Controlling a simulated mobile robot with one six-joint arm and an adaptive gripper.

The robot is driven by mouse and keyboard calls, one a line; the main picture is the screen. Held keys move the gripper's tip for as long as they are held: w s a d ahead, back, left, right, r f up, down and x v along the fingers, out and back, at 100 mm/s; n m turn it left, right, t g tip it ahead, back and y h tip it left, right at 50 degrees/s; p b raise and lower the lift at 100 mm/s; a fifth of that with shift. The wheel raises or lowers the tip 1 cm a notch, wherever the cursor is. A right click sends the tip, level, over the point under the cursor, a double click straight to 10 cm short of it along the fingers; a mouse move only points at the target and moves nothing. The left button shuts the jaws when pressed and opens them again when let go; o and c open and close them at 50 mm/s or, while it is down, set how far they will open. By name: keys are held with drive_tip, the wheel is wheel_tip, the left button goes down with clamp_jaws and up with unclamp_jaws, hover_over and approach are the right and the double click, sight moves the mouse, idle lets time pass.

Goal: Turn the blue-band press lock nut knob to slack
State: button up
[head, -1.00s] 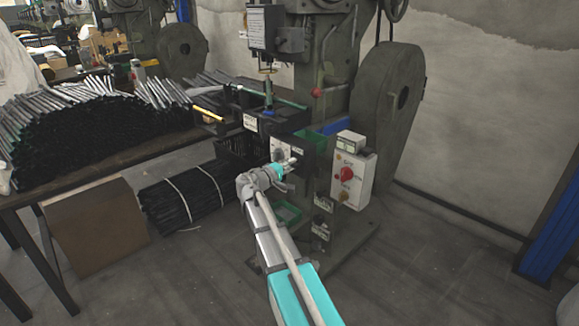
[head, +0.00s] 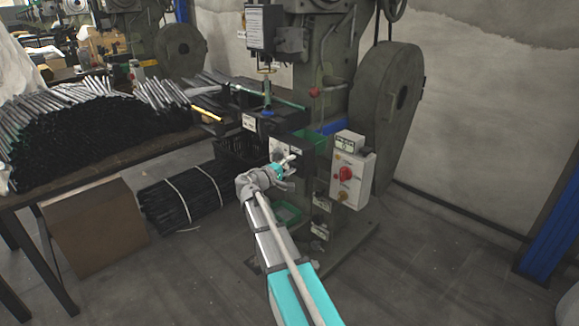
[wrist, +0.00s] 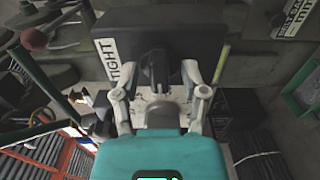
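The lock nut knob (wrist: 158,72) is a dark knob on a dark block in the wrist view. A white label reading TIGHT (wrist: 113,62) is beside it. My gripper (wrist: 160,66) is open, with one finger on each side of the knob and gaps visible between fingers and knob. In the head view my gripper (head: 289,164) is at the front of the green-grey press (head: 330,85), which has a blue band (head: 334,127). The gripper partly covers the knob's white plate there. I cannot tell where the knob points.
A control box (head: 352,172) with a red button is just right of my gripper. A table with piled black rods (head: 85,125) stands at the left. Bundled rods (head: 187,196) and a cardboard box (head: 97,226) are on the floor. Floor at the right is clear.

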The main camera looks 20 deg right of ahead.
drive_tip(key=shift+a, duration=0.1)
drive_tip(key=v, duration=1.1)
drive_tip(key=shift+s+a, duration=0.15)
drive_tip(key=shift+a, duration=0.25)
idle(0.5)
drive_tip(key=s+f+m+g+y, duration=0.35)
drive_tip(key=s+f+y, duration=0.35)
drive_tip(key=s+f, duration=0.4)
drive_tip(key=s+a+f+g+y, duration=0.3)
drive_tip(key=s+a+f+y, duration=0.5)
drive_tip(key=s+a+y, duration=0.25)
wheel_tip(320, 180, up, 33)
drive_tip(key=p, duration=3.2)
drive_tip(key=shift+s+a+m+p, duration=0.15)
drive_tip(key=shift+a+m+p, duration=0.2)
drive_tip(key=shift+a, duration=0.15)
